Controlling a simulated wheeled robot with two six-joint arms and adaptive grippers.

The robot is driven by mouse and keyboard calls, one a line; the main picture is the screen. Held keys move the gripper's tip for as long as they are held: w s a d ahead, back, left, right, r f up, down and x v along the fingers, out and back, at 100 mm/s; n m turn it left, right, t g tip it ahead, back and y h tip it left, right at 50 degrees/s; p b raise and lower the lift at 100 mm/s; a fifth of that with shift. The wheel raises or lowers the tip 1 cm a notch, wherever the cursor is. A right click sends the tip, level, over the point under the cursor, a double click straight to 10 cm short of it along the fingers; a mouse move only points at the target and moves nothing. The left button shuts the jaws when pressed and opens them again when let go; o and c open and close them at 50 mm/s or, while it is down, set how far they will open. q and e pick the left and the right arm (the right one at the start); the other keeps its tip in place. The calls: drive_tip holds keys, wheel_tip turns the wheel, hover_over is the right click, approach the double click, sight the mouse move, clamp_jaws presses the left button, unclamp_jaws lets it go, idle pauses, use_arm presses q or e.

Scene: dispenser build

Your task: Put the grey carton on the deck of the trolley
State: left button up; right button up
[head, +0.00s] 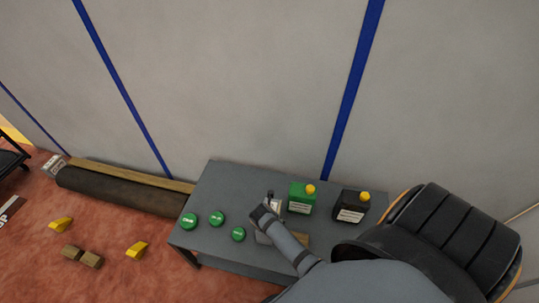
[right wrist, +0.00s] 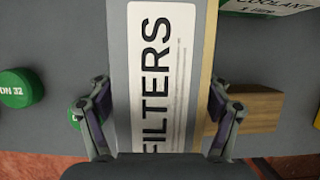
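The grey carton (right wrist: 118,60) has a white label reading FILTERS and fills the middle of the right wrist view. In the head view it is mostly hidden behind my right gripper (head: 262,210), on the grey table. My right gripper also shows in the right wrist view (right wrist: 158,115), its fingers wide apart, one on each side of the carton. It looks open; I see no clear contact with the carton. A black frame (head: 10,158) at the head view's left edge may be part of the trolley; its deck is not clearly visible. My left gripper is out of view.
On the table (head: 225,180) are green lids (head: 217,218), a green bottle (head: 302,197), a black bottle (head: 351,205) and a wooden block (right wrist: 250,108). A dark roll (head: 120,190) lies by the wall. Yellow pieces (head: 136,249) and brown blocks (head: 82,256) lie on the floor.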

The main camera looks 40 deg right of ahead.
drive_tip(key=shift+r, duration=0.1)
drive_tip(key=p+v, duration=0.3)
drive_tip(key=v, duration=0.8)
drive_tip(key=shift+p, duration=0.4)
drive_tip(key=shift+s+a+r, duration=0.15)
drive_tip(key=shift+r, duration=0.25)
